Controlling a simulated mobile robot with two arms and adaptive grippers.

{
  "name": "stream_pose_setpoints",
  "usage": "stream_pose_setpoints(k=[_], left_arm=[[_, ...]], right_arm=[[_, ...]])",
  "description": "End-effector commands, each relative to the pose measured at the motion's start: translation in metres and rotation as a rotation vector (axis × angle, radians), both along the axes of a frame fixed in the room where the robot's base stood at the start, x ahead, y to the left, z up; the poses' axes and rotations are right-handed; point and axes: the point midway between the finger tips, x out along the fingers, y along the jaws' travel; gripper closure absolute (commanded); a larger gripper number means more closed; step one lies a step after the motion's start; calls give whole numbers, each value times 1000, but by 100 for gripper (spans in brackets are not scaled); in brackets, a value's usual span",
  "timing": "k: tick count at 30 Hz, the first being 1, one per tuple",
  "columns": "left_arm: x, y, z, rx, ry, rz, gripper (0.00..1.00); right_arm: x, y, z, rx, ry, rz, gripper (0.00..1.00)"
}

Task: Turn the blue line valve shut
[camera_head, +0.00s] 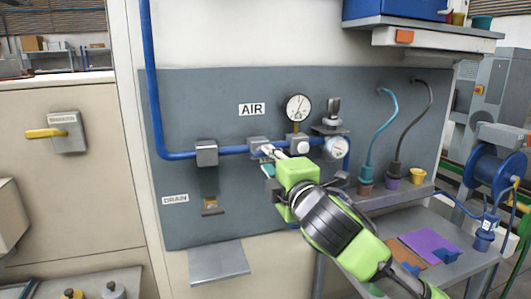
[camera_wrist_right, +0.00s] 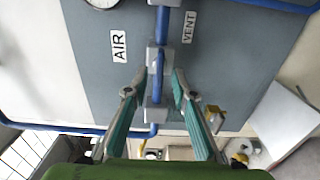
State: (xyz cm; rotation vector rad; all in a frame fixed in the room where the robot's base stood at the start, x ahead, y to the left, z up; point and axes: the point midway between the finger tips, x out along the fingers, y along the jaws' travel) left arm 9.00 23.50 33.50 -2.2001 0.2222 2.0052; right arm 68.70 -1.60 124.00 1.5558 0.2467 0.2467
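The blue line (camera_head: 178,155) runs down the grey panel and then right across it. A grey valve block (camera_head: 258,145) sits on it below the AIR sign; it also shows in the wrist view (camera_wrist_right: 151,58). In that view a narrow blue bar (camera_wrist_right: 158,78), seemingly the valve lever, lies along the line. My right gripper (camera_head: 267,161) is in front of the panel at this block. In the wrist view its two teal fingers (camera_wrist_right: 158,84) are apart, one on each side of the bar, with no visible contact. The arm hides part of the valve area in the head view. My left gripper is not in view.
A second block (camera_head: 207,153) sits on the line to the left. A drain fitting (camera_head: 211,206), a small shelf (camera_head: 218,262) and a yellow-handled switch (camera_head: 47,133) are also near.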

Motion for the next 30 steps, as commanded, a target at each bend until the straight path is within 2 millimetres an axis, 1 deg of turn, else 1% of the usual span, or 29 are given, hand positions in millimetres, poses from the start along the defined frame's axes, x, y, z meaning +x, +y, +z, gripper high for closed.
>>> stream_pose_setpoints(k=[1, 3, 8, 12, 19, 20, 21, 22, 30], left_arm=[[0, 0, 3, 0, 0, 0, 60], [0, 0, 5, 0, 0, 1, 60], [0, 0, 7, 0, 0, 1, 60], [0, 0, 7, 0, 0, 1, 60], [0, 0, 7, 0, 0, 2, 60], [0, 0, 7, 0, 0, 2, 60], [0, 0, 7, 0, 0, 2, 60], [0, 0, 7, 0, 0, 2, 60], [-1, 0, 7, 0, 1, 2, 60]], right_arm=[[8, 3, 1, 0, 1, -1, 76], [16, 6, 1, 0, 1, 0, 76], [29, 9, 0, 0, 1, 0, 76], [33, 11, 0, 0, 0, 0, 76], [33, 11, 0, 0, 0, 0, 76], [33, 11, 0, 0, 0, 0, 81], [33, 11, 0, 0, 0, 0, 91], [33, 11, 0, 0, 0, 0, 99], [33, 10, 0, 3, 1, -1, 100]])
